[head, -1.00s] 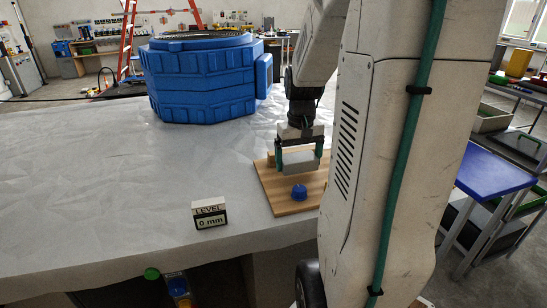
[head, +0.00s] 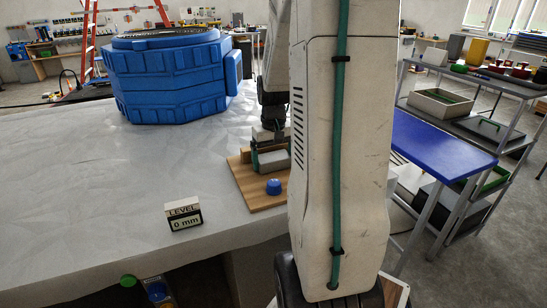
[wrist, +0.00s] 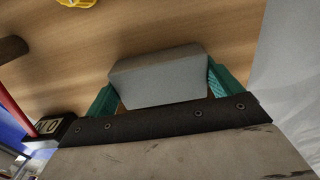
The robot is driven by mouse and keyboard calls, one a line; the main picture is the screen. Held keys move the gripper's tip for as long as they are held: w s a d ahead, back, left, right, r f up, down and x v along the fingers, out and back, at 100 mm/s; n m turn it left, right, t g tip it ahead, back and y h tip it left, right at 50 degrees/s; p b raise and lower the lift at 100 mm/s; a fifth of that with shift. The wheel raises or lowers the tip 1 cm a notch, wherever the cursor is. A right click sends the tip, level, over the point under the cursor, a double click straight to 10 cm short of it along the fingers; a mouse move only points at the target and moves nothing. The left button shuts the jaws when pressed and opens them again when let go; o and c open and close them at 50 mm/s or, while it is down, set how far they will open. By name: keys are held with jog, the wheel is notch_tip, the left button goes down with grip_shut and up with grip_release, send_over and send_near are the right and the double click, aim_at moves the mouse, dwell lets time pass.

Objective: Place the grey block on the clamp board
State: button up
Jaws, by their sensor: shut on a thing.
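The grey block (head: 274,161) is held between the green fingers of my gripper (head: 271,157) over the back part of the wooden clamp board (head: 258,202). In the wrist view the grey block (wrist: 157,76) fills the gap between the two green fingertips of my gripper (wrist: 162,88), with the board's wood grain (wrist: 215,32) behind it. I cannot tell whether the block touches the board. A blue knob (head: 273,187) stands on the board in front of the block. My arm hides the board's right side in the head view.
A small sign reading LEVEL 0 mm (head: 183,216) stands on the grey table (head: 90,200) left of the board. A large blue ribbed tub (head: 170,80) stands behind. A blue-topped table (head: 440,145) and shelves are at right. The table's left is clear.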

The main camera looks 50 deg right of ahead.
aim_at(274, 156)
jog(key=o, duration=0.8)
jog(key=shift+o, duration=0.2)
notch_tip(274, 156, up, 12)
jog(key=s+a+r+n, duration=0.2)
jog(key=a+r+n, duration=0.1)
jog(key=a, duration=1.3)
jog(key=s+a+f+n+t, duration=0.1)
jog(key=s+a+f+n, duration=0.1)
jog(key=s+a, duration=0.8)
jog(key=a+n, duration=0.1)
jog(key=a, duration=0.3)
jog(key=shift+s+a, duration=0.2)
jog(key=shift+s, duration=0.1)
